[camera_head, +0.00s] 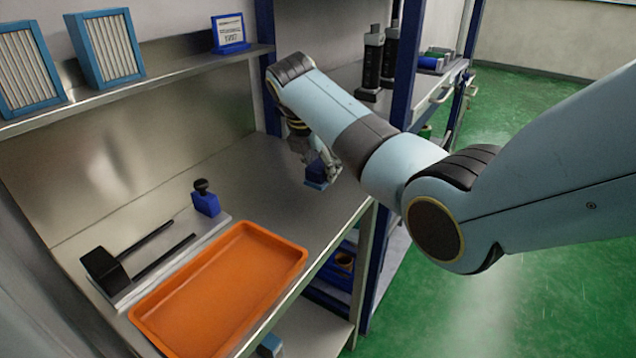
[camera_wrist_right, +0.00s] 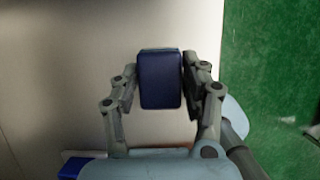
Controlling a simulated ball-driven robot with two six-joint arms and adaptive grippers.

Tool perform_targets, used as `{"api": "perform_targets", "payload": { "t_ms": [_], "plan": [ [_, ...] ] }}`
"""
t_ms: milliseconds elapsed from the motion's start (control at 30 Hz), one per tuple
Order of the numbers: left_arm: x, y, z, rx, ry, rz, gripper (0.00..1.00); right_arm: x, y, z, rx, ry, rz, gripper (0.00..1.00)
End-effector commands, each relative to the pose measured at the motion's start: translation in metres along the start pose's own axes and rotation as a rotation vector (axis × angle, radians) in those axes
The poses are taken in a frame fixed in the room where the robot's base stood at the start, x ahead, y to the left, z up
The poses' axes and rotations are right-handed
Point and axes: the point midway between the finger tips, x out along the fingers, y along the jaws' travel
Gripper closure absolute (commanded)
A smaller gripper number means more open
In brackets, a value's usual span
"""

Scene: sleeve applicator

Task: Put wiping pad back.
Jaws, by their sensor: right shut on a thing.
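The wiping pad is a dark blue block (camera_wrist_right: 160,80); in the head view it shows as a small blue piece (camera_head: 317,174) at the right end of the steel bench. My right gripper (camera_head: 325,165) is over it, fingers pointing down. In the right wrist view, my right gripper (camera_wrist_right: 160,88) has one finger on each side of the block and is shut on it. Whether the pad touches the bench cannot be told. My left gripper is not in view.
An orange tray (camera_head: 222,290) lies on the bench (camera_head: 285,215). Behind it is a grey plate with black rods (camera_head: 150,255) and a blue block with a black knob (camera_head: 206,198). A shelf (camera_head: 150,80) with framed filters runs above. A blue post (camera_head: 388,100) stands right of the bench.

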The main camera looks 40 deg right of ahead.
Motion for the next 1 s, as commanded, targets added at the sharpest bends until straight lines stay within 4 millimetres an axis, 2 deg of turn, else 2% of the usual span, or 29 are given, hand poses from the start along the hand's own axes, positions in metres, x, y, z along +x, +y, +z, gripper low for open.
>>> {"api": "perform_targets", "payload": {
  "t_ms": [133, 367, 600, 633, 700, 800, 1000],
  "plan": [
    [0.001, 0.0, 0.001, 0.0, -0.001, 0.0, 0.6, 0.007, 0.006, -0.004, -0.002, 0.001, -0.001, 0.81],
    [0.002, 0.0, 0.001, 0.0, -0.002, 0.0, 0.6, 0.037, 0.005, -0.017, -0.002, 0.002, 0.0, 0.81],
    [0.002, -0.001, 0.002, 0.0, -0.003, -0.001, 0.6, 0.04, 0.005, -0.018, -0.001, 0.002, 0.001, 0.81],
    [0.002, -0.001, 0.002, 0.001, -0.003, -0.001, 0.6, 0.04, 0.005, -0.018, -0.001, 0.002, 0.001, 0.52],
    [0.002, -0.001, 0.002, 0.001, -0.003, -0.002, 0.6, 0.04, 0.005, -0.018, -0.001, 0.002, 0.001, 0.43],
    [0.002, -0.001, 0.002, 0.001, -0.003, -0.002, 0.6, 0.04, 0.005, -0.018, -0.001, 0.002, 0.001, 0.32],
    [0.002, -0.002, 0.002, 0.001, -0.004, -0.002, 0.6, 0.04, 0.005, -0.018, -0.001, 0.001, 0.001, 0.32]
  ]
}}
